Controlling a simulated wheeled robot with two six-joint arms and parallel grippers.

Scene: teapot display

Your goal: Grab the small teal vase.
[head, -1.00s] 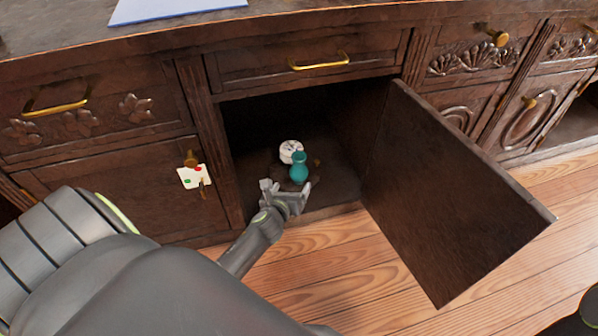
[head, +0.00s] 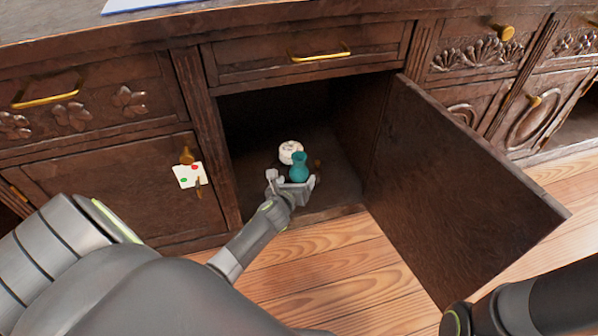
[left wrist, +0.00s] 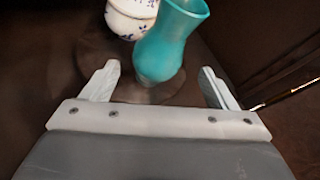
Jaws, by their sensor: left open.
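The small teal vase (head: 299,168) stands upright on the floor of the open cabinet in the head view. In the left wrist view the vase (left wrist: 168,45) is just beyond the fingers, roughly centred between them. My left gripper (head: 293,184) is open and empty at the cabinet opening, its fingers spread to either side of the vase. In the left wrist view the left gripper (left wrist: 160,85) shows both fingertips clear of the vase. Part of my right arm shows at the lower right of the head view, but its gripper is not visible.
A white patterned pot (head: 290,152) stands right behind the vase, and it also shows in the left wrist view (left wrist: 131,16). The open cabinet door (head: 460,190) stands out on the right. The cabinet's left post (head: 213,140) borders the opening.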

